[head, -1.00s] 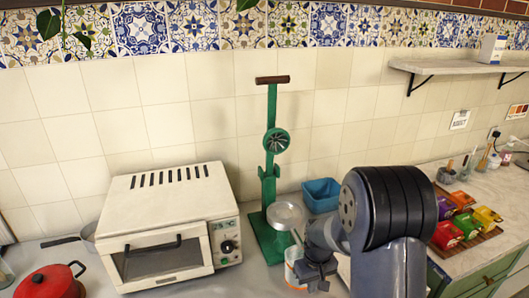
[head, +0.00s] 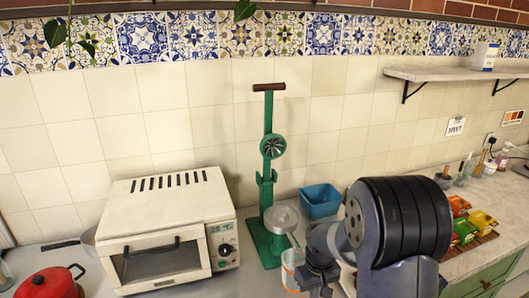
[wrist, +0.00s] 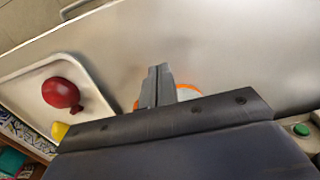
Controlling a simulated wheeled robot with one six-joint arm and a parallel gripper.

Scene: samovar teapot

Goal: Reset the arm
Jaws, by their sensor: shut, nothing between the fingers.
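My gripper (wrist: 158,85) shows in the wrist view with its two fingers together and nothing between them. It is over the grey metal counter (wrist: 210,45). In the head view my arm fills the lower right, and the fingertips are hidden there. Part of an orange rim (wrist: 188,91) also shows behind the fingers in the wrist view.
A green juicer stand (head: 268,190) and blue bin (head: 320,199) stand behind my arm. A cream oven (head: 168,228) and red pot (head: 50,284) are left. The wrist view shows a white tray (wrist: 100,105) with a red object (wrist: 61,93). A shelf (head: 450,73) hangs upper right.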

